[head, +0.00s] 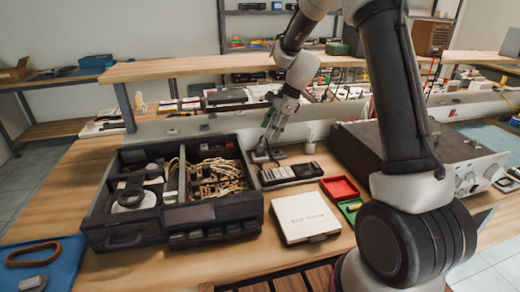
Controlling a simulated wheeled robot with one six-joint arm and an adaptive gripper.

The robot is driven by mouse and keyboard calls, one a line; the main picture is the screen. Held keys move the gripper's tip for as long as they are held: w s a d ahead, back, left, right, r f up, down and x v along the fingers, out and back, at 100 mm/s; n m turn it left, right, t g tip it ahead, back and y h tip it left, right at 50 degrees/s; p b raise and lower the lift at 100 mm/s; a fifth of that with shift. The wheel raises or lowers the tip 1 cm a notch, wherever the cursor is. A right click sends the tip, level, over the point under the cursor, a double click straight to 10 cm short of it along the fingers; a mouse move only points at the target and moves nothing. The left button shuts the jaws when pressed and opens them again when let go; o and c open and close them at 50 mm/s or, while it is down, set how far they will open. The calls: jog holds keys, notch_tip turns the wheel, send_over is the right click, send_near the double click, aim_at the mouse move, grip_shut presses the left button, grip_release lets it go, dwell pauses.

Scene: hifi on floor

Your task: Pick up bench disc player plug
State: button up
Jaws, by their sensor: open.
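My gripper (269,138) is open and points down over the back middle of the wooden bench. Small dark grey pieces (260,156) lie on the bench just below its fingertips, behind a row of grey blocks. One of these may be the bench disc player plug, but they are too small to tell for sure. Nothing shows between the fingers. I cannot tell whether a fingertip touches a piece.
An open black case (124,234) with wires and parts stands left of my gripper. A white cylinder (309,141) stands close by.

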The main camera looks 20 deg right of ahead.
aim_at(261, 144)
jog(key=x, duration=0.7)
jog(key=shift+s+a, duration=0.1)
jog(key=shift+a, duration=0.25)
grip_shut()
